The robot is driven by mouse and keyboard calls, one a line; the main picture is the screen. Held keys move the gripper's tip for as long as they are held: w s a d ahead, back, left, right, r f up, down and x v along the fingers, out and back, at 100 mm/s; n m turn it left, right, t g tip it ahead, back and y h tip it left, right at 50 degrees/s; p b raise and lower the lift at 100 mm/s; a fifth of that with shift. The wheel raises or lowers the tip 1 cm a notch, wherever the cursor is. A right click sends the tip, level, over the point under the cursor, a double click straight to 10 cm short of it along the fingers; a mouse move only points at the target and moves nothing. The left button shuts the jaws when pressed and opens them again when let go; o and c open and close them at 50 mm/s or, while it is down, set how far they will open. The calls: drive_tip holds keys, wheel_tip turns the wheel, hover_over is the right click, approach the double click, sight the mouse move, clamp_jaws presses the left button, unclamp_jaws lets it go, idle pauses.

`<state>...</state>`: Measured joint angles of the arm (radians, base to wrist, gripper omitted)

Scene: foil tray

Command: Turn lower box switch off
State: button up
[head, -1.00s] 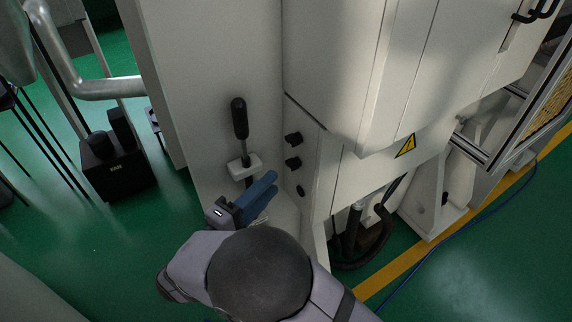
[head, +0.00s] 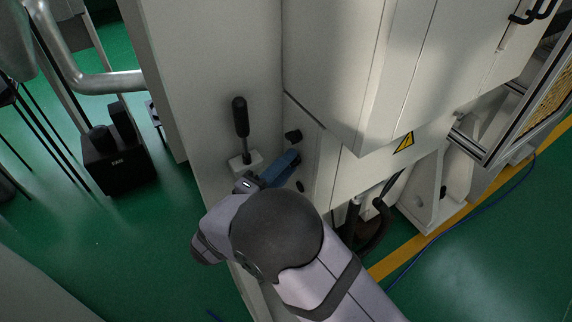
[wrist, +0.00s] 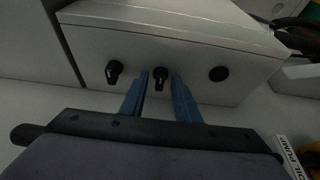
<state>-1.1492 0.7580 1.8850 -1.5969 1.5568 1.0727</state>
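The light-grey box (wrist: 190,50) carries two black rotary switches and a round black button. In the wrist view one switch (wrist: 114,72) is at left, and the other, the lower switch (wrist: 160,78), is in the middle. My gripper (wrist: 160,78) has its two blue fingers apart, one on each side of the lower switch; whether they touch it I cannot tell. In the head view my gripper (head: 295,158) is at the box face, below the upper switch (head: 292,136), and hides the lower switch.
The round black button (wrist: 218,74) is right of the fingers; it also shows in the head view (head: 300,186). A black-handled lever (head: 240,118) stands left of my gripper. Green floor with a yellow line (head: 420,245) lies to the right.

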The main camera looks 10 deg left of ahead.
clamp_jaws()
drive_tip(key=shift+n, duration=0.3)
drive_tip(key=n+g+p, duration=0.2)
drive_tip(key=n+p, duration=0.2)
drive_tip(key=n+g+h+p, duration=0.1)
drive_tip(key=n+g+p, duration=0.1)
drive_tip(key=n+p, duration=0.2)
drive_tip(key=n+g+h+p, duration=0.1)
drive_tip(key=n+g+p, duration=0.2)
drive_tip(key=n+p, duration=0.1)
drive_tip(key=shift+w+a+r+n, duration=0.25)
drive_tip(key=shift+r+n, duration=0.15)
idle(0.5)
